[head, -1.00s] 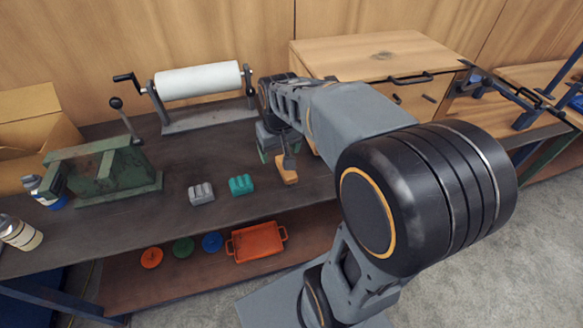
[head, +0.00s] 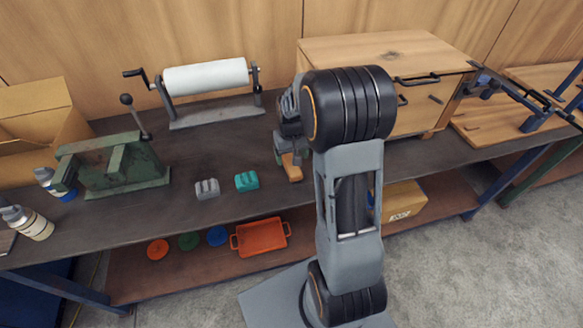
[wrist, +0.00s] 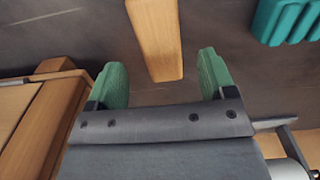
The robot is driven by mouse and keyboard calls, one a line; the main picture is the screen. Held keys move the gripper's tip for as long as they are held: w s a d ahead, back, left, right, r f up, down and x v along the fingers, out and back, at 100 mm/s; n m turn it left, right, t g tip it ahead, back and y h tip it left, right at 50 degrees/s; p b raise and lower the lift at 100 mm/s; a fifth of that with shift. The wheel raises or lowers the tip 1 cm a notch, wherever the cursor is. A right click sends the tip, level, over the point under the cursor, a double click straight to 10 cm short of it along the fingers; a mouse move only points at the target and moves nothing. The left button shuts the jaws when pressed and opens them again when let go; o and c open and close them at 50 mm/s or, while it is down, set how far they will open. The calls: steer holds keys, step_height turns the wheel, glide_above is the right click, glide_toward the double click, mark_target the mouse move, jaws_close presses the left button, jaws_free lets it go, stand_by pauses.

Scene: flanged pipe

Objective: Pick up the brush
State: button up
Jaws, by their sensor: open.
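The brush shows as a pale wooden block or handle (wrist: 157,38) in the wrist view, running from the top edge down between my fingers. Its far end is cut off by the frame, and no bristles show. In the head view, a small part of the brush (head: 292,170) lies on the dark bench, partly hidden by my arm. My gripper (wrist: 162,80) is open, with one green fingertip on each side of the wood's near end and gaps on both sides. In the head view my gripper (head: 280,152) is mostly hidden beside the brush.
A teal block (head: 247,181) and a grey block (head: 207,188) sit left of the brush. A wooden cabinet (head: 440,100) stands close on the right.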

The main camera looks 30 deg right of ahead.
mark_target(291, 166)
steer(key=shift+f+p, duration=0.5)
steer(key=shift+f, duration=2.2)
steer(key=shift+c, duration=0.4)
steer(key=c, duration=1)
steer(key=shift+o, duration=0.2)
steer(key=shift+r, duration=0.15)
steer(key=shift+r, duration=0.65)
steer(key=s+d+r+b, duration=0.1)
steer(key=s+d+r, duration=0.1)
steer(key=s+r, duration=0.3)
steer(key=s+d+r+b, duration=0.1)
steer(key=s+d+r, duration=0.2)
steer(key=s+r, duration=0.3)
steer(key=shift+s+d+r, duration=0.25)
steer(key=shift+s, duration=0.75)
